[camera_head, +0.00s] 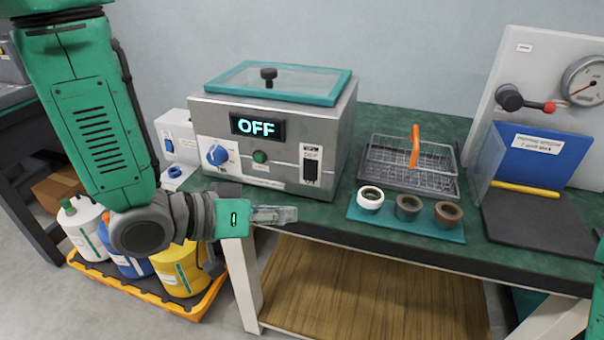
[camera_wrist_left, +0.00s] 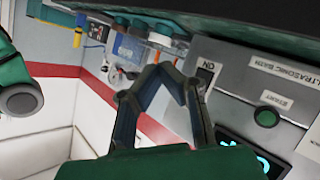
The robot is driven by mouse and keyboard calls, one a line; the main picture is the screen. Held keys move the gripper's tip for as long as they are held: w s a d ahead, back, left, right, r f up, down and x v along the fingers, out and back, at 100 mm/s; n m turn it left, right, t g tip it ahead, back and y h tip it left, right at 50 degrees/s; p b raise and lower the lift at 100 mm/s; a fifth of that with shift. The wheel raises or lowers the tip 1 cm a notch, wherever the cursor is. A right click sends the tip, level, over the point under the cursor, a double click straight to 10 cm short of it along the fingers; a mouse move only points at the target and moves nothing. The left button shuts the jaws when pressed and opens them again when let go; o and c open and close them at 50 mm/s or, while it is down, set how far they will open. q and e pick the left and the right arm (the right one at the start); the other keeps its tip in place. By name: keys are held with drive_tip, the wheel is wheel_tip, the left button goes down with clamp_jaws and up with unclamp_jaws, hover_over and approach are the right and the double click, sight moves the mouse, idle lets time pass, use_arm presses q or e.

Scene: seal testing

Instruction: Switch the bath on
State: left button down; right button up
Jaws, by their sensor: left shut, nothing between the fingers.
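The bath (camera_head: 270,135) is a grey metal box with a teal-framed clear lid (camera_head: 280,80) and a black knob on top. Its display (camera_head: 257,127) reads OFF. Its front has a blue dial (camera_head: 218,155), a green button (camera_head: 260,156) and a black rocker switch (camera_head: 311,170) at the right. In the left wrist view the rocker switch (camera_wrist_left: 206,73) is beside an ON label, and the START button (camera_wrist_left: 266,116) is green. My left gripper (camera_head: 288,214) is shut and empty, in front of and below the switch, apparently apart from it. My right gripper is not in view.
A wire basket (camera_head: 408,165) with an orange handle and a teal mat (camera_head: 400,223) with three rings are right of the bath. A blue panel (camera_head: 540,152) and a gauge board (camera_head: 540,65) stand farther right. Bottles in a yellow tray (camera_head: 190,308) are on the floor.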

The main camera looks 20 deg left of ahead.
sight(310, 170)
use_arm(q)
drive_tip(key=w, duration=0.5)
drive_tip(key=w+d+f, duration=0.1)
drive_tip(key=w, duration=0.2)
drive_tip(key=shift+w+d, duration=0.15)
drive_tip(key=shift+w, duration=0.2)
drive_tip(key=shift+a+f, duration=0.1)
drive_tip(key=shift+a, duration=0.6)
drive_tip(key=shift+d, duration=0.6)
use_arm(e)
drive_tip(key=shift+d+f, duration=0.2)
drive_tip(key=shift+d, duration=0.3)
use_arm(q)
drive_tip(key=shift+a, duration=0.15)
drive_tip(key=shift+a, duration=0.3)
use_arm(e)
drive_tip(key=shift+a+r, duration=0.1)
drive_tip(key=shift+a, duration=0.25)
